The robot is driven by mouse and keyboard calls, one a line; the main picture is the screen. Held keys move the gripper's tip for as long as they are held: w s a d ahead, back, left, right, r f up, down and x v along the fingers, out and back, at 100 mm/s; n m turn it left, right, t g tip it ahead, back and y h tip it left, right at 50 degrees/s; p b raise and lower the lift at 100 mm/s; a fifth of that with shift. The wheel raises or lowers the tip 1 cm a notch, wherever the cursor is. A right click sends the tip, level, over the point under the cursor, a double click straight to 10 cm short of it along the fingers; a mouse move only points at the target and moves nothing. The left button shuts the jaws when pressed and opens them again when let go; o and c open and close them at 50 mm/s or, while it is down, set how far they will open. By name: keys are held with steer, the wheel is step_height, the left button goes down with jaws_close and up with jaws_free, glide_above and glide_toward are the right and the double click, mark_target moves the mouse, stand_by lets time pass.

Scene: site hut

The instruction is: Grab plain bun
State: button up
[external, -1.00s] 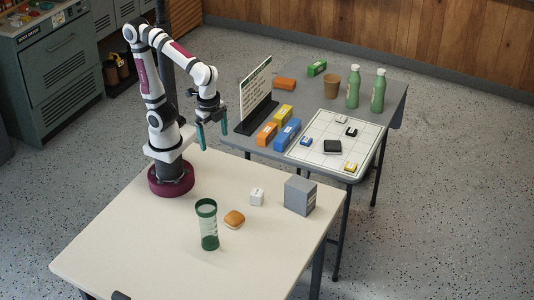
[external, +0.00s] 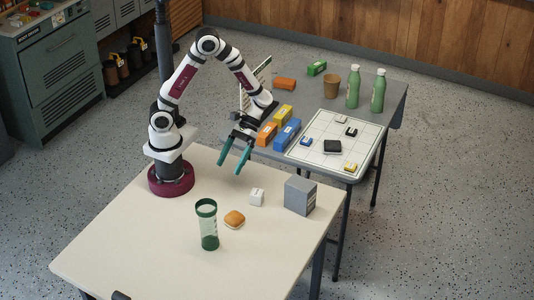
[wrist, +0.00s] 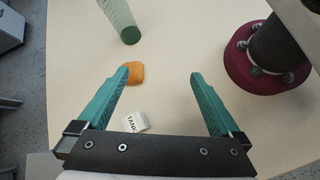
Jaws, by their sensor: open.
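The plain bun (external: 234,219) is a small orange-brown rounded block lying on the cream table (external: 130,240). It also shows in the wrist view (wrist: 136,73), near the tip of the left finger, which slightly overlaps it in the picture. My gripper (external: 231,168) has two teal fingers spread apart with nothing between them. It hangs above the table's far edge, up and behind the bun in the external view. In the wrist view my gripper (wrist: 160,75) is also open, with bare table between the fingers.
A clear green-rimmed cylinder (external: 208,225) stands close left of the bun. A small white labelled cube (external: 256,197) and a grey box (external: 300,196) stand to its right. The grey table behind holds a sign, coloured boxes, a cup and bottles (external: 378,92).

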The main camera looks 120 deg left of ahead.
mark_target(234, 216)
steer(key=w+a+f+n+t+h, duration=0.3)
steer(key=w+a+f+n+t, duration=0.1)
steer(key=f+n, duration=0.25)
steer(key=shift+n, duration=0.45)
steer(key=x, duration=1.5)
steer(key=shift+s+d+f, duration=0.15)
steer(key=shift+s+d, duration=0.1)
steer(key=shift+s, duration=0.05)
steer(key=c, duration=1)
steer(key=shift+c, duration=0.2)
